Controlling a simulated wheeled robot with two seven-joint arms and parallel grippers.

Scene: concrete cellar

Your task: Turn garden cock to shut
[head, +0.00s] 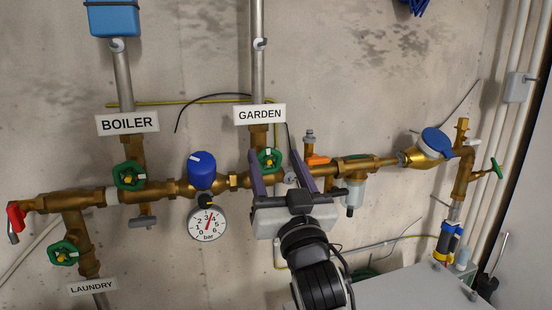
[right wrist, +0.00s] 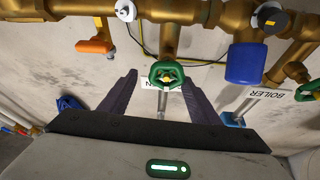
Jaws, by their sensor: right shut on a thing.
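The garden cock is a green handwheel (head: 268,158) with a pale mark on its hub, on the brass pipe under the GARDEN sign (head: 260,114). My right gripper (head: 275,154) reaches up to it from below, one dark finger on each side, and is shut on the wheel. In the right wrist view, turned upside down, the green wheel (right wrist: 166,73) lies between the fingertips (right wrist: 162,73); its front shows, and the sign behind is mostly hidden. My left gripper is not in view.
Close by on the pipe are a blue-capped part (head: 202,168), a pressure gauge (head: 207,222) and an orange lever (head: 317,160). Other green wheels are the boiler cock (head: 129,176) and laundry cock (head: 63,253). A grey box top (head: 400,290) stands at lower right.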

